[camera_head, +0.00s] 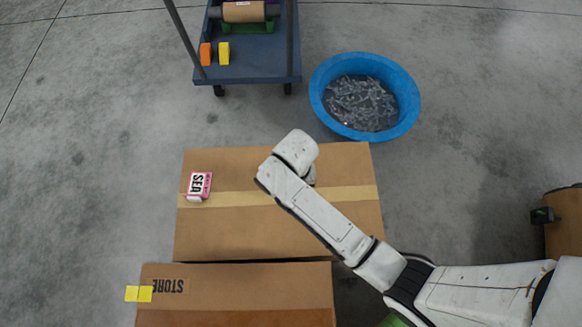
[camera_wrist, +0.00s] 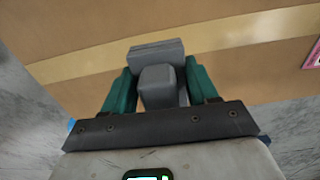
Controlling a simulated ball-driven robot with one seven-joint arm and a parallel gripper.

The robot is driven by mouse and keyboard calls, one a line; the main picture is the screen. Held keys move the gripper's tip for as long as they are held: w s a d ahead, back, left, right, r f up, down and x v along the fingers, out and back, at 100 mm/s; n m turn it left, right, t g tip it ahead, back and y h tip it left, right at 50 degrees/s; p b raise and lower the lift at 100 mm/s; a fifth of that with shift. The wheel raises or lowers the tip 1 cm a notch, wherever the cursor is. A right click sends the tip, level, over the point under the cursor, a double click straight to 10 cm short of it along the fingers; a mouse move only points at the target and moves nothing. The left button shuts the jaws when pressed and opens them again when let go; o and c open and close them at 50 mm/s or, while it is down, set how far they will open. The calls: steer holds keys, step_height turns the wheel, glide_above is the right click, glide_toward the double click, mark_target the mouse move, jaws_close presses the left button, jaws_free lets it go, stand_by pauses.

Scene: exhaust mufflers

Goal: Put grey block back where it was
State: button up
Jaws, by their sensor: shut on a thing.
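The grey block (camera_wrist: 157,51) shows in the wrist view between the two teal fingers of my gripper (camera_wrist: 160,72), which is shut on it. A smaller grey boxy shape in front of it, nearer the palm, is in line with it; I cannot tell whether it is part of the block. Behind the block is the brown cardboard box top (camera_wrist: 230,80) with its tan tape strip. In the head view my arm's end is over the large cardboard box (camera_head: 225,235) and hides the gripper and block. I cannot tell whether the block touches the box.
A pink and white pack (camera_head: 200,185) lies on the box's left part. A second box marked STORE (camera_head: 235,285) stands in front, with yellow notes (camera_head: 138,294) at its edge. A blue tub (camera_head: 408,95) of grey pieces and a blue cart (camera_head: 260,65) stand behind. Floor is clear at left.

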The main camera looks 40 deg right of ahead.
steer(key=f, duration=0.1)
steer(key=w+f, duration=0.1)
steer(key=w+b, duration=0.1)
steer(key=shift+w+d+f, duration=0.15)
steer(key=shift+d+f, duration=0.1)
steer(key=shift+f, duration=0.15)
steer(key=shift+w+f+b, duration=0.2)
steer(key=shift+f+b, duration=0.7)
steer(key=shift+f, duration=0.85)
steer(key=shift+f, duration=0.15)
steer(key=o, duration=1.2)
step_height(320, 180, up, 12)
steer(key=p, duration=0.5)
steer(key=shift+r, duration=0.2)
